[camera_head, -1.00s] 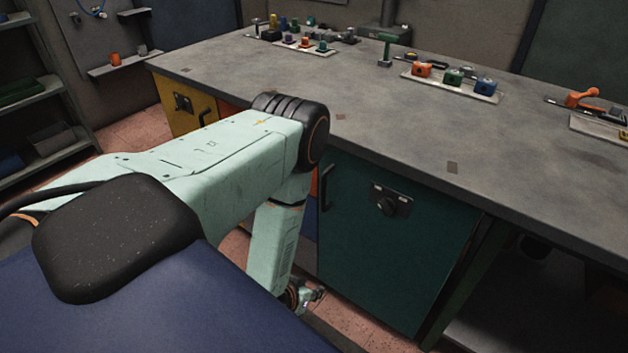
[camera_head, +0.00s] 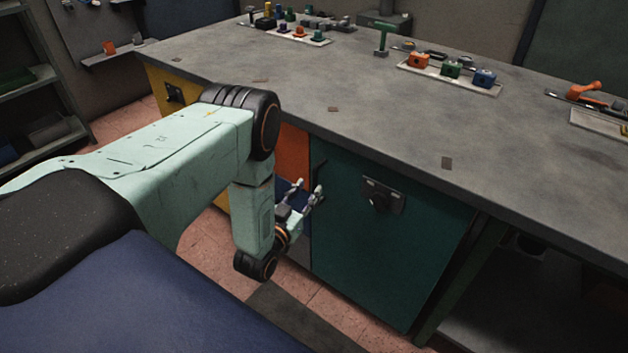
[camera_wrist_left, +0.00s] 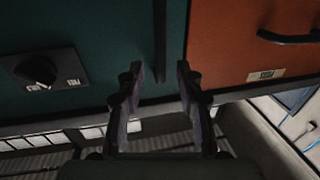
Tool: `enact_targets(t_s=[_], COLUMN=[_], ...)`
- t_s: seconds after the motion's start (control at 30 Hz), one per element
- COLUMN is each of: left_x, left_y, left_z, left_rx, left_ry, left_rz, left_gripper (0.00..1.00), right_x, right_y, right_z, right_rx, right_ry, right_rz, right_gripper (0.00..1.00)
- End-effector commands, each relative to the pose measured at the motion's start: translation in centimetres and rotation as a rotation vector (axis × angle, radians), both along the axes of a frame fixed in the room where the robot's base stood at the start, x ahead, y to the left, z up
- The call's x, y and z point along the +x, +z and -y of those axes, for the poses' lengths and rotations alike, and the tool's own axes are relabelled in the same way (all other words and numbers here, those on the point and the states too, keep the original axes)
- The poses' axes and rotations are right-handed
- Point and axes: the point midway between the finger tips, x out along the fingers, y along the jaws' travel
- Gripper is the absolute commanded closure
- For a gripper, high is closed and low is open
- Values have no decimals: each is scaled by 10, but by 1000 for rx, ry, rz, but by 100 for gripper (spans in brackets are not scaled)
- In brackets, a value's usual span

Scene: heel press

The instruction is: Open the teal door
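The teal door (camera_head: 385,255) is shut on the front of the workbench. It has a black vertical handle (camera_head: 319,182) near its left edge and a dark knob on a plate (camera_head: 380,198). My left gripper (camera_head: 308,192) is open and empty in front of the door's left edge, close to the handle. In the left wrist view its two fingers (camera_wrist_left: 157,85) are apart. The handle's dark bar (camera_wrist_left: 160,40) shows there just beyond the gap, with the teal door (camera_wrist_left: 85,25) to its left. Contact with the handle cannot be told. My right gripper is not in view.
An orange drawer (camera_head: 293,155) with a black handle (camera_wrist_left: 288,36) adjoins the teal door. The grey worktop (camera_head: 400,120) carries trays of coloured blocks and an orange-handled tool (camera_head: 590,92). A shelf rack (camera_head: 30,110) stands at far left. The floor before the door is open.

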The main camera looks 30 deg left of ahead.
Motion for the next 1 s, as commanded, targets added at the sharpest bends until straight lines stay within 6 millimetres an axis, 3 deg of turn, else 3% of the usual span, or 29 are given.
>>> enact_targets(t_s=[0.3,0.7,1.0], left_x=[44,52,52], left_y=[-2,-1,-1], left_z=[-5,-7,-7], left_rx=[0,0,0], left_ry=[1,4,4], left_rz=[0,-2,-2], left_gripper=[64,65,90], right_x=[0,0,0], right_y=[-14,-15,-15], right_z=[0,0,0], right_rx=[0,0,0], right_ry=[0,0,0], right_rz=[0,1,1], right_gripper=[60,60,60])
